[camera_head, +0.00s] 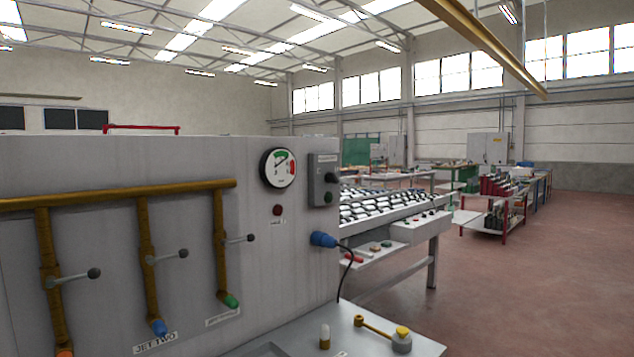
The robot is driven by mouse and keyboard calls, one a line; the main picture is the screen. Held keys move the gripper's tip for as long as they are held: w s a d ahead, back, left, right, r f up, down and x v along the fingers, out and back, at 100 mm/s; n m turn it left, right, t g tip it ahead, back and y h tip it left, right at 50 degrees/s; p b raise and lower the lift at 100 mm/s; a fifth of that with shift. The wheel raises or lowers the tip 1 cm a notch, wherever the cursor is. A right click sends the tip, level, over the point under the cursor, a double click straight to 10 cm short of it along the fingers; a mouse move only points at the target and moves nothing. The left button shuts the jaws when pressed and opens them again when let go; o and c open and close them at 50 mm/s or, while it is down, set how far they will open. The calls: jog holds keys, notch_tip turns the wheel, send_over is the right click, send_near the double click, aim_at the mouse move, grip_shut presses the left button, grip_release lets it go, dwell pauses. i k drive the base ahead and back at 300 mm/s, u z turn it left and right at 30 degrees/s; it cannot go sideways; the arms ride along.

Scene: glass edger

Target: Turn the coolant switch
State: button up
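A dark grey switch box (323,180) is mounted at the right end of the grey machine panel (110,250). It has a small label near its top that is too small to read. A black knob (332,178) sticks out of its front, with a green button or lamp (328,198) below it. It looks like the coolant switch, but I cannot read its name. The knob's exact setting cannot be told from here. My gripper is not in view.
A pressure gauge (279,168) and a red button (277,210) sit left of the box. Brass pipes (110,195) with lever valves (167,257) cover the panel's left. A blue plug (323,239) with a black cable juts out below. Open floor (520,300) lies right.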

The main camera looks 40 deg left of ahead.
aim_at(330, 177)
jog(key=u, duration=0.5)
jog(key=i, duration=0.85)
jog(key=u, duration=1)
jog(key=i, duration=0.45)
jog(key=u, duration=0.25)
